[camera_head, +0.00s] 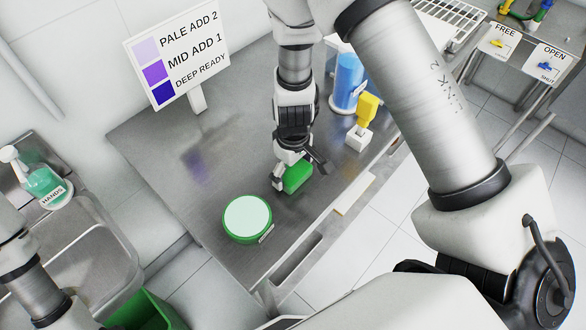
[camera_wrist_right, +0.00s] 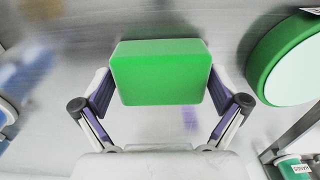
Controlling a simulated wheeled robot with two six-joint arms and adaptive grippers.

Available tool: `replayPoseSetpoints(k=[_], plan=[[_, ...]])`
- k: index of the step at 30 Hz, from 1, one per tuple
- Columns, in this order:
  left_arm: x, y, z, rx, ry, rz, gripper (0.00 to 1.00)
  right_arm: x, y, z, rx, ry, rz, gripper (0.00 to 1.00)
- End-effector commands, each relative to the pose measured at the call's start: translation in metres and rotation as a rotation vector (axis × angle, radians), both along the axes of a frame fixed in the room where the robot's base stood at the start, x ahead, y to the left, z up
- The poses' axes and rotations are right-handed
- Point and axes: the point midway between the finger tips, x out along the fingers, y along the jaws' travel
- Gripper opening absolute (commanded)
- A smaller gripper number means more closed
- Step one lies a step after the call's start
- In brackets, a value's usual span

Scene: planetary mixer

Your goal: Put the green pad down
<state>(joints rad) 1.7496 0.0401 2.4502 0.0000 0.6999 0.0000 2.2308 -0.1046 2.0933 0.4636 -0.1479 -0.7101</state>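The green pad (camera_head: 297,178), a rounded block, is at my right gripper (camera_head: 300,174), low over the steel table, left of the yellow-topped item. In the right wrist view the pad (camera_wrist_right: 160,72) sits between the two fingertips of that gripper (camera_wrist_right: 160,88), with the dark purple finger faces against its two sides. The gripper looks shut on it. I cannot tell whether the pad's underside touches the table. My left arm shows at the left edge, but its gripper is out of view.
A round green tub with a pale top (camera_head: 247,217) stands on the steel table (camera_head: 225,140), near its front. A blue container (camera_head: 348,80) and a yellow-topped item (camera_head: 367,108) stand behind right. A sign (camera_head: 178,52) is at back left. The left of the table is clear.

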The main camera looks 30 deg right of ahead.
Motion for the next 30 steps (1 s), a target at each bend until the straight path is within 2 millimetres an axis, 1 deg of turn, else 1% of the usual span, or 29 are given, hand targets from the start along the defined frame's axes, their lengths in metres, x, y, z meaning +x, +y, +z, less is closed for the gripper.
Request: replayPoseSetpoints(k=[8, 11, 12, 14, 17, 21, 24, 27, 30], plan=[[0.0, 0.0, 0.001, 0.0, -0.001, 0.0, 1.0, 0.0, 0.0, 0.001, 0.0, 0.0, 0.0, 1.0], [0.0, 0.0, 0.009, 0.0, -0.001, 0.0, 1.0, 0.0, 0.0, 0.009, 0.0, 0.0, 0.0, 1.0], [0.0, 0.0, 0.008, 0.0, -0.001, 0.0, 1.0, 0.001, 0.0, 0.012, 0.001, -0.002, 0.0, 1.0], [0.0, 0.0, 0.007, 0.0, -0.001, 0.0, 1.0, 0.001, 0.0, 0.022, 0.001, -0.004, 0.001, 1.0], [0.0, 0.0, 0.004, 0.0, -0.001, 0.0, 1.0, 0.002, 0.0, 0.046, 0.0, -0.007, 0.001, 1.0], [0.0, 0.0, -0.001, 0.0, -0.001, 0.0, 1.0, 0.001, 0.0, 0.083, -0.001, -0.008, 0.001, 1.0], [0.0, 0.0, -0.004, 0.0, 0.0, 0.0, 1.0, 0.001, 0.0, 0.105, -0.001, -0.006, 0.0, 1.0], [0.0, 0.0, -0.005, 0.0, 0.0, 0.0, 1.0, 0.001, 0.0, 0.119, 0.0, -0.003, 0.001, 1.0], [0.0, 0.0, -0.005, 0.0, -0.001, 0.0, 1.0, 0.0, 0.0, 0.125, 0.0, 0.0, 0.0, 1.0]])
